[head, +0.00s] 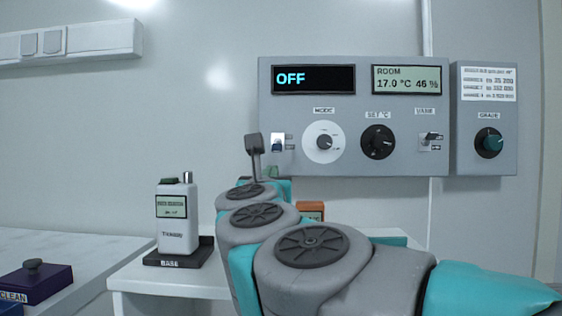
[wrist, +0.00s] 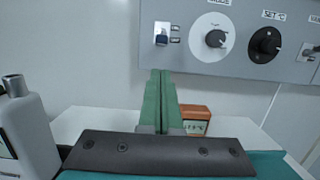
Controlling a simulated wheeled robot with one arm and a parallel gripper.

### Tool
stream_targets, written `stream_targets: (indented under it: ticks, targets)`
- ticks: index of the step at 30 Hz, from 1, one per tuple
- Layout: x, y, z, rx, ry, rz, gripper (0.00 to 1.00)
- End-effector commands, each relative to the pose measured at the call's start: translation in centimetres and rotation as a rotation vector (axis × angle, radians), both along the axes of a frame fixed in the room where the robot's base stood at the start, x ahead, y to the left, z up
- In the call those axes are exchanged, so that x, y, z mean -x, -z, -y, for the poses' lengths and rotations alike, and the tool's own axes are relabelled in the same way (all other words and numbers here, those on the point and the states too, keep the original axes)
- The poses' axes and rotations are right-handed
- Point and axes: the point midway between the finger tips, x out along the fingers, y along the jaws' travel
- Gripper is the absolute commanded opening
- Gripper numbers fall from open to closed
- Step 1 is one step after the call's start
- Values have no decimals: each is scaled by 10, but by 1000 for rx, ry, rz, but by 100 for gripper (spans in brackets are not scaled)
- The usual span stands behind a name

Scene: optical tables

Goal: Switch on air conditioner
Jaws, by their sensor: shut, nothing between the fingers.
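The air conditioner panel (head: 350,165) is a grey box on the wall. Its display (head: 313,79) reads OFF. In the head view my arm mostly hides the fingers.
A grey box with a teal knob (head: 489,143) is right of the panel. A white handheld device (head: 177,215) stands on a black base on the white table (head: 130,277). An orange box (wrist: 196,113) sits behind my gripper. The wall before the panel is clear.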

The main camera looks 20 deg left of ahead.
Motion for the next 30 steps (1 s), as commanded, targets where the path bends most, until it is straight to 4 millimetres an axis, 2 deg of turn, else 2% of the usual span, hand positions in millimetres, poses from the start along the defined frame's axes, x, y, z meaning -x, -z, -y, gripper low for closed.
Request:
stream_targets:
  ticks: [10, 14, 30]
  targets:
    - [0, 0, 0, 0, 0, 0, 0]
    - [-7, -2, -1, -1, 2, 0, 0]
    - [-81, -17, -19, 1, 2, 0, 0]
